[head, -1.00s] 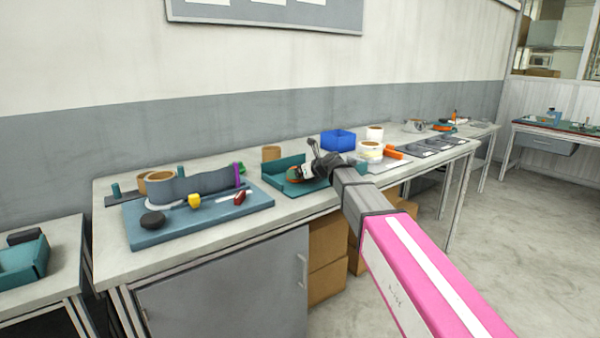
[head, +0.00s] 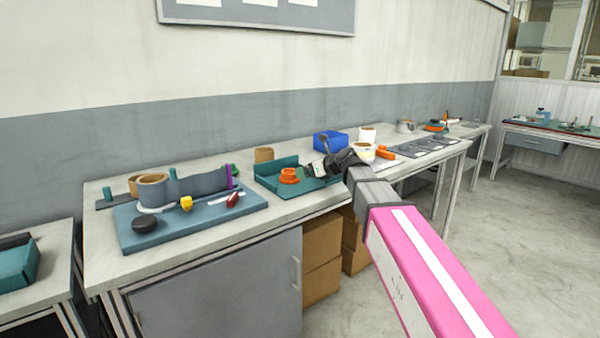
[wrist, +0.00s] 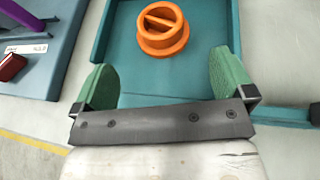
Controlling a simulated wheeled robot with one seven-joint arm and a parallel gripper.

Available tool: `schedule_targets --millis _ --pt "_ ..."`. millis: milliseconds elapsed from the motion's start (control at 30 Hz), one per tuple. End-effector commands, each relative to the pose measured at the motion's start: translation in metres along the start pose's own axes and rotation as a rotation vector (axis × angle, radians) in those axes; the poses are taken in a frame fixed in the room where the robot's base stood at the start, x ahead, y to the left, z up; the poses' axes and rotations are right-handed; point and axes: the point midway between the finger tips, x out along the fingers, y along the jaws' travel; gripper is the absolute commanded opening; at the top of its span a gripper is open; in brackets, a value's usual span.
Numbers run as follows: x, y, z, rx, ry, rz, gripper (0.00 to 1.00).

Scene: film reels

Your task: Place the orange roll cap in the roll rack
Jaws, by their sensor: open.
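The orange roll cap (head: 289,176) lies in the teal open tray (head: 262,179) on the workbench. It is a round stepped cap with a bar across its top, seen in the wrist view (wrist: 161,32) too. My gripper (wrist: 163,78) is open and empty, with green finger pads wide apart; the cap is ahead of them, not between them. In the head view my gripper (head: 322,164) is just right of the cap, over the tray's right part. A dark strip with upright green pegs (head: 107,194) stands at the back left; I cannot tell whether this is the roll rack.
Left of the tray is a blue board (head: 190,228) with a tan roll (head: 152,190), a black disc (head: 145,223), a yellow piece and a red piece. A blue bin (head: 330,141) and white rolls (head: 367,136) stand at the right. Bare bench lies along the front edge.

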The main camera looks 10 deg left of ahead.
Motion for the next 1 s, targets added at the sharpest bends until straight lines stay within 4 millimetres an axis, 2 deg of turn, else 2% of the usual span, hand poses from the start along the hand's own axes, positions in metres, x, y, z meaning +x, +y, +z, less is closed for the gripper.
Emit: schedule_targets --millis 100,267,1000 --pt "-0.018 0.001 -0.001 0.000 0.000 -0.001 1.00" --pt "-0.028 0.000 0.000 0.000 0.000 0.000 1.00" --pt "-0.029 0.000 0.000 0.000 0.000 0.000 1.00"
